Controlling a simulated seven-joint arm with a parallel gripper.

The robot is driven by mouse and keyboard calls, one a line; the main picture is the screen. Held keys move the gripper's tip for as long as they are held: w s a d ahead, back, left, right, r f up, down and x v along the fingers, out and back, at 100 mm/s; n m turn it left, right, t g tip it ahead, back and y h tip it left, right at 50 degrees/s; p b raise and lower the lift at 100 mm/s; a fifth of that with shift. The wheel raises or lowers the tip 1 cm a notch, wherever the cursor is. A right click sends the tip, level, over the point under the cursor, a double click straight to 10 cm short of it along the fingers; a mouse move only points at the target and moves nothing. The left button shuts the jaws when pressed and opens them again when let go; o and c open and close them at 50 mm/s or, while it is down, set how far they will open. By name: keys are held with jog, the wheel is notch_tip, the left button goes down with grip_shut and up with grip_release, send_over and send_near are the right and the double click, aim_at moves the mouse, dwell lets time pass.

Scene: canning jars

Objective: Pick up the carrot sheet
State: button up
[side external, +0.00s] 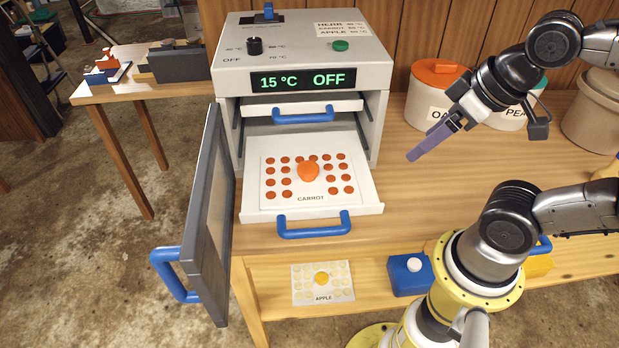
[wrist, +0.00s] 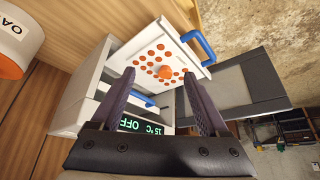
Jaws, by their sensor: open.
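The carrot sheet (side external: 282,196) is a white sheet with several orange slices, an orange knob (side external: 308,170) in its middle and the word CARROT. It lies flat on a pulled-out tray (side external: 368,205) of the dehydrator. My gripper (side external: 428,150) is to the right of the tray and above the table, apart from the sheet. In the wrist view my gripper (wrist: 165,95) has its two purple fingers wide apart with nothing between them. The carrot sheet (wrist: 148,58) shows beyond the fingertips there, its orange knob (wrist: 165,72) clear.
The dehydrator (side external: 300,55) reads 15 °C OFF, and its grey door (side external: 210,215) stands open at the left. A second tray (side external: 303,104) sits above the carrot tray. An apple sheet (side external: 323,290) lies on the lower shelf beside a blue box (side external: 408,276). Lidded canisters (side external: 432,95) stand behind my gripper.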

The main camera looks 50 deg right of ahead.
jog(key=shift+o, duration=1.1)
